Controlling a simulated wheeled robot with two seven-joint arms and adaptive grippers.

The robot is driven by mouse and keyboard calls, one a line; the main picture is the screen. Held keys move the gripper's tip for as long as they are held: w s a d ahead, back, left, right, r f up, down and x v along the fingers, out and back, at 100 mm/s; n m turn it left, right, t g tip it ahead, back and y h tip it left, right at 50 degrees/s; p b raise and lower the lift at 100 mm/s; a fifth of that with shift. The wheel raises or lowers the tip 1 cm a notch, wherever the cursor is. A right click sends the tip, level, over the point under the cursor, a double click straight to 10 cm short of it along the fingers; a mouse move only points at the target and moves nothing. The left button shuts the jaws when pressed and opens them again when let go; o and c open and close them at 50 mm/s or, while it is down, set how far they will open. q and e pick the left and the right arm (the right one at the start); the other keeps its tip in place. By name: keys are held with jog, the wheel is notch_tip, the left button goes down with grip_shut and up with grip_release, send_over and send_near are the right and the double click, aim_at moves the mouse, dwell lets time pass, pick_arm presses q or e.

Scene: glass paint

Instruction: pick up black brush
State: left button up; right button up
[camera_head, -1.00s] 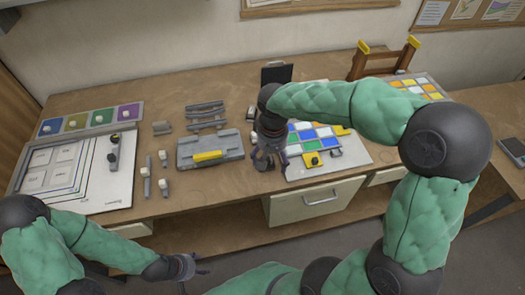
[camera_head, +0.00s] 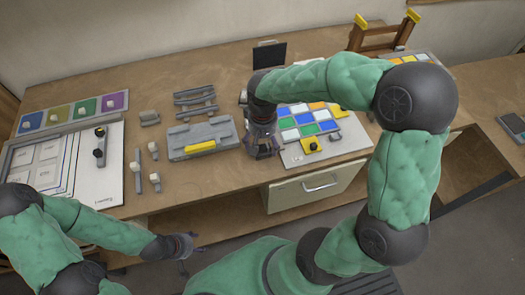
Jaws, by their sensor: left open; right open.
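No object is clearly recognisable as a black brush. A small dark upright piece (camera_head: 99,153) stands on the white board at the left; its details are too small to tell. A small black knob (camera_head: 313,146) sits on a yellow tile of the coloured tile sheet. My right gripper (camera_head: 263,150) is open and points down over the table, between the grey holder and the tile sheet, and hides what lies behind it. My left gripper (camera_head: 185,250) is open, low in front of the table's front edge, away from the objects.
A grey holder with a yellow bar (camera_head: 205,138) lies mid-table, with grey racks (camera_head: 196,99) behind it. Several small white-topped sticks (camera_head: 137,172) lie left of it. A coloured palette (camera_head: 72,112) is at the far left. A dark panel (camera_head: 270,55) stands at the back.

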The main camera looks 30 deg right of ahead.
aim_at(262, 146)
jog(key=f, duration=0.2)
jog(key=f+b, duration=0.1)
jog(key=f, duration=0.1)
jog(key=shift+w+f, duration=0.2)
jog(key=shift+f, duration=0.15)
jog(key=c, duration=1.4)
jog(key=shift+r, duration=0.1)
jog(key=shift+r, duration=0.55)
notch_tip(262, 146, up, 2)
jog(key=shift+r+p, duration=0.15)
jog(key=shift+p, duration=0.25)
jog(key=s+a+r+p, duration=0.1)
jog(key=s+a+r, duration=0.1)
jog(key=s+r, duration=0.1)
jog(key=s+a+r+p, duration=0.1)
jog(key=s+a+r, duration=0.2)
jog(key=s, duration=0.2)
jog(key=s+a+r+p, duration=0.1)
jog(key=s+a+r, duration=0.1)
jog(key=s+r, duration=0.1)
jog(key=shift+s+a+r+p, duration=0.25)
jog(key=shift+s+p, duration=0.05)
jog(key=shift+s, duration=0.15)
